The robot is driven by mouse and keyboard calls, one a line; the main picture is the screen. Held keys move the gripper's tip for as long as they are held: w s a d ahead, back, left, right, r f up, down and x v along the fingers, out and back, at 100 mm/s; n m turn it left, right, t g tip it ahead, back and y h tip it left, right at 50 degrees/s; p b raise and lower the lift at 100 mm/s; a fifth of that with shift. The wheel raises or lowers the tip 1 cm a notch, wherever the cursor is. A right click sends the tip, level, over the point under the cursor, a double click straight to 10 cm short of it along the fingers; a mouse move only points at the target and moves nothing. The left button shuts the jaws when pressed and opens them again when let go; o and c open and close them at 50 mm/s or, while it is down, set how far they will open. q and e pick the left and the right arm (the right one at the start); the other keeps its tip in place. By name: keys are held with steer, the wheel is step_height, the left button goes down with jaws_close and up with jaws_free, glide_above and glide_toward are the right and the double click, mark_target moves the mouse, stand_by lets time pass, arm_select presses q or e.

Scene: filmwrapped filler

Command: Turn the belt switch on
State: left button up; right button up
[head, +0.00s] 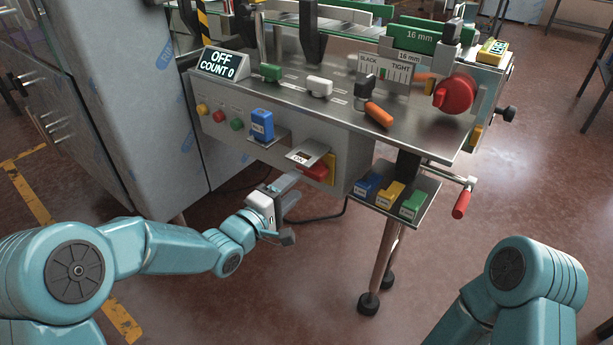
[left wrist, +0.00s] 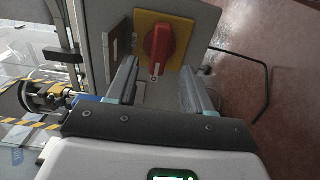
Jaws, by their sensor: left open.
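The belt switch is a red rotary knob (head: 315,171) on a yellow plate, low on the machine's front beneath a small bracket. In the left wrist view the red knob (left wrist: 159,47) shows nearly whole, its grip standing roughly upright on the yellow plate. My left gripper (head: 287,204) is open and empty, below and left of the switch in the head view. In the left wrist view its two fingers (left wrist: 157,82) point at the switch, with the knob beyond the gap between them and apart from them. My right gripper is out of view.
A display (head: 220,64) reads OFF, COUNT 0. A blue block (head: 262,125) sits on a small shelf left of the switch. A tray (head: 425,212) with coloured blocks juts out right. A steel cabinet (head: 135,100) stands left. Floor below is mostly clear, with a dark cable.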

mark_target(308, 174)
arm_select(q)
steer(key=x, duration=0.6)
steer(key=shift+d, duration=0.1)
jaws_close()
